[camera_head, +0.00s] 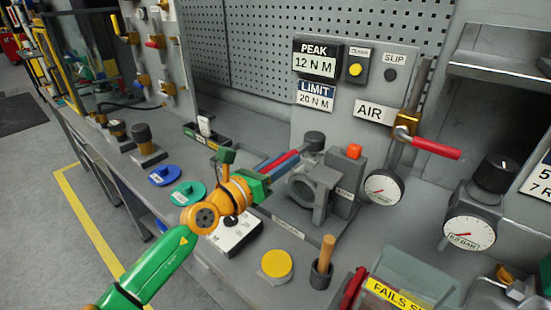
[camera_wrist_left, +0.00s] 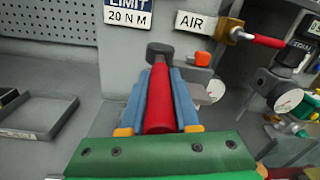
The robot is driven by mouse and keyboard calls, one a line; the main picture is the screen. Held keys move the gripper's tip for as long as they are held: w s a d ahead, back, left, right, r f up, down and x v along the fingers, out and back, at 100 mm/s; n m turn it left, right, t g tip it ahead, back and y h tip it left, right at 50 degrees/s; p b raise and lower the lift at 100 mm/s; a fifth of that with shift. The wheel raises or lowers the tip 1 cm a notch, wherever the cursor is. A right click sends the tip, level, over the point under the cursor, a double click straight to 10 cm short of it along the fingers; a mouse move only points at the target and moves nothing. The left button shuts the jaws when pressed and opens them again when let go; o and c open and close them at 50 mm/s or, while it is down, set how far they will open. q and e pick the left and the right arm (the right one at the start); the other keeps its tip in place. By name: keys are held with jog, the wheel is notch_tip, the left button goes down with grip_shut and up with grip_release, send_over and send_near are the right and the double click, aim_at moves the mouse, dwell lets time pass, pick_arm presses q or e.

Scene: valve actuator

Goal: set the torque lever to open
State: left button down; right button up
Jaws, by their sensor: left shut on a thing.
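My left gripper (camera_head: 290,158) comes in from the left and is shut on a red lever handle (camera_wrist_left: 159,95), which looks like the torque lever. The handle lies lengthwise between the two blue fingers in the left wrist view. A dark round end piece (camera_wrist_left: 160,50) shows just beyond the fingertips. In the head view the gripper covers much of the lever, beside a grey clamp fixture (camera_head: 310,190) with an orange-red button (camera_head: 354,151). No open marking for the lever can be read. My right gripper is not in view.
Behind are a PEAK 12 N M display (camera_head: 315,65), a LIMIT 20 N M display (camera_head: 317,95) and a yellow button (camera_head: 355,69). A red-handled AIR valve (camera_head: 430,146) and a gauge (camera_head: 384,187) stand right. A yellow disc (camera_head: 277,264) and wooden-handled tool (camera_head: 326,255) stand in front.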

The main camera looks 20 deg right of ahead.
aim_at(262, 171)
pick_arm(q)
jog(key=shift+r, duration=0.1)
jog(key=c, duration=0.6)
grip_release()
jog(key=shift+d, duration=0.1)
jog(key=shift+c, duration=0.2)
jog(key=shift+a, duration=0.2)
jog(key=p+v, duration=0.4)
jog(key=v, duration=0.2)
jog(key=shift+s+a, duration=0.1)
jog(key=shift+a, duration=0.05)
jog(key=shift+s+a, duration=0.15)
